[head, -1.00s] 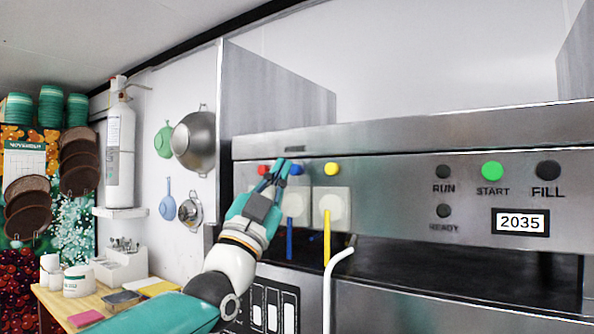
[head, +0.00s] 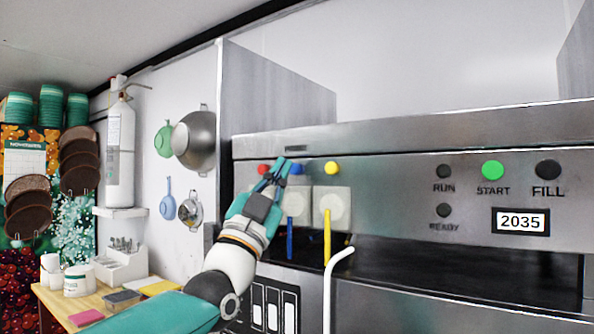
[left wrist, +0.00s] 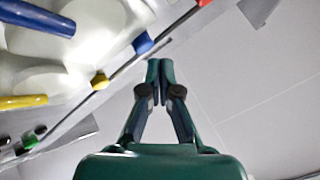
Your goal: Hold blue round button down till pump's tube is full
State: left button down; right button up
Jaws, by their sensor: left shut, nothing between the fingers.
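The blue round button (head: 296,168) sits on the steel panel between a red button (head: 263,169) and a yellow button (head: 331,168). My left gripper (head: 280,164) is shut and empty, its tips just left of the blue button in the head view. In the left wrist view the tips (left wrist: 160,66) are close to the blue button (left wrist: 143,43); I cannot tell whether they touch it. Below it is a pale pump (head: 296,203) with a blue tube (head: 289,240); how full the tube is, I cannot tell. My right gripper is not in view.
A yellow tube (head: 327,245) hangs beside the blue one. A white bent pipe (head: 333,275) stands in front. Right on the panel are a green START button (head: 492,170) and a dark FILL button (head: 548,170). A wooden counter (head: 55,303) holds containers at left.

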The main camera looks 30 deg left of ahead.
pick_arm(q)
jog(key=shift+w, duration=0.15)
jog(key=shift+w+r, duration=0.1)
jog(key=shift+w, duration=0.2)
jog(key=shift+w, duration=0.45)
dwell(0.7)
jog(key=shift+s, duration=0.1)
dwell(0.4)
jog(key=shift+s+b, duration=0.65)
jog(key=shift+s, duration=0.1)
